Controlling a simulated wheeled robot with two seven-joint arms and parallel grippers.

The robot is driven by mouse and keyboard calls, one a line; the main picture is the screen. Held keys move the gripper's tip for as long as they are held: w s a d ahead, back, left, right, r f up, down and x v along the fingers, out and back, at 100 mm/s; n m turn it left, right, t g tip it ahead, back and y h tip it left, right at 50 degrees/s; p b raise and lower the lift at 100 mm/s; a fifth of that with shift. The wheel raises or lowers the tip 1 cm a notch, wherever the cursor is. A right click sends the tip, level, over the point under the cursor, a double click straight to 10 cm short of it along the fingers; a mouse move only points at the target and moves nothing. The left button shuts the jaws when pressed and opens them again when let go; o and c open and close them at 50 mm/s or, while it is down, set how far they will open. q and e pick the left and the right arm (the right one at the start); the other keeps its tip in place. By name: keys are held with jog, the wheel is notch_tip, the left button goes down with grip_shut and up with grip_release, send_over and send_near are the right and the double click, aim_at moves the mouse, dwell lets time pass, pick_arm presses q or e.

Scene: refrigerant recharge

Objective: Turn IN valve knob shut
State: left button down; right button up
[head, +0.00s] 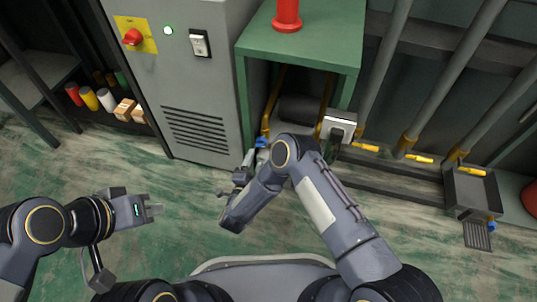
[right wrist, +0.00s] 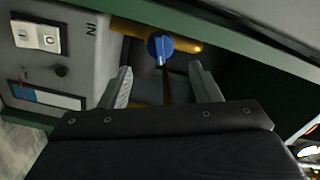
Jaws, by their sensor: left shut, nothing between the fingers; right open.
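The blue IN valve knob (right wrist: 160,46) sits on a yellow pipe (right wrist: 185,42) in the right wrist view, beside a grey panel marked "IN". In the head view the knob (head: 261,141) is small, at the lower front of the green bench. My right gripper (right wrist: 161,76) is open, with one finger on each side of the line to the knob. The knob shows between and slightly beyond the fingertips, and I see no contact. In the head view my right gripper (head: 249,160) is close below the knob, partly hidden by its own arm. My left gripper (head: 153,208) is shut and empty over the floor.
A grey cabinet (head: 215,85) with a red switch stands left of the green bench (head: 305,48). Several pipes with yellow handles (head: 420,158) run along the right. A grey box (head: 470,190) stands at far right. The green floor (head: 150,175) is clear around my left gripper.

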aim_at(261, 146)
jog(key=b+x, duration=0.3)
jog(key=x, duration=0.4)
jog(key=shift+w+d, duration=0.1)
jog(key=shift+w, duration=0.25)
jog(key=c, duration=0.9)
jog(key=shift+n, duration=0.8)
jog(key=shift+c, duration=0.2)
jog(key=o, duration=0.9)
